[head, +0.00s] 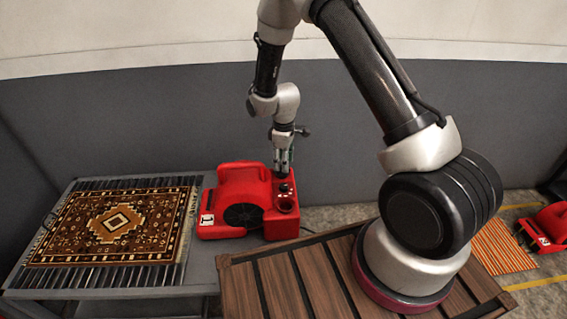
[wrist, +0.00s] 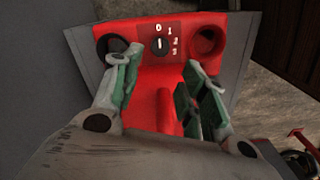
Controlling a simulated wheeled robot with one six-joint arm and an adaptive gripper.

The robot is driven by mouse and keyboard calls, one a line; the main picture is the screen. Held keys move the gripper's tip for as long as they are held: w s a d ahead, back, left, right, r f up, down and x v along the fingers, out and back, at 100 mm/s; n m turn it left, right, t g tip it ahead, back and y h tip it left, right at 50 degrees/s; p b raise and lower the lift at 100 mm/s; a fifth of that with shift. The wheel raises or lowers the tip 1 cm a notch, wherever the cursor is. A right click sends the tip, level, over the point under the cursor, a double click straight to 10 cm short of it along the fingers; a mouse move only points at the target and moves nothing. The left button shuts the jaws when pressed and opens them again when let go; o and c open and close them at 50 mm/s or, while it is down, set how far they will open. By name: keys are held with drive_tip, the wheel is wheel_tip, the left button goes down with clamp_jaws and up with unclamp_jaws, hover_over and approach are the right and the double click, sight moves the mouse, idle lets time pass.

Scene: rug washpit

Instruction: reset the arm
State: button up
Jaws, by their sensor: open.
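My gripper (head: 283,172) is at the end of my arm, low over the right part of a red blower (head: 240,180). In the wrist view my gripper (wrist: 162,68) has its two green-lined fingers spread apart, with nothing held between them. Beyond the fingertips is the blower's red panel with a black dial (wrist: 159,45) marked 0, 1, 2 and 3. The dial's white mark stands roughly upright, toward the 0. Whether a finger touches the blower, I cannot tell.
A patterned rug (head: 115,222) lies on a slatted grey table (head: 100,292) at the left, beside the blower. A wooden slatted surface (head: 255,285) is under my arm's base. At the right an orange striped mat (head: 503,247) and another red machine (head: 550,228) are on the floor.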

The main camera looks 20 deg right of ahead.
drive_tip(key=s+d+m+g, duration=0.2)
drive_tip(key=s+m, duration=0.1)
drive_tip(key=s, duration=0.4)
drive_tip(key=s+d+r+m+t, duration=0.2)
drive_tip(key=s+d+r, duration=0.2)
drive_tip(key=r, duration=0.9)
drive_tip(key=s+d+r+m+t, duration=0.2)
drive_tip(key=s+d+r+m, duration=0.1)
drive_tip(key=s+r, duration=0.8)
drive_tip(key=s+d+r+m+t, duration=0.2)
drive_tip(key=s+d+r, duration=0.4)
drive_tip(key=r, duration=0.9)
drive_tip(key=shift+s+r+m, duration=0.15)
drive_tip(key=shift+s+m, duration=0.55)
drive_tip(key=shift+s, duration=0.35)
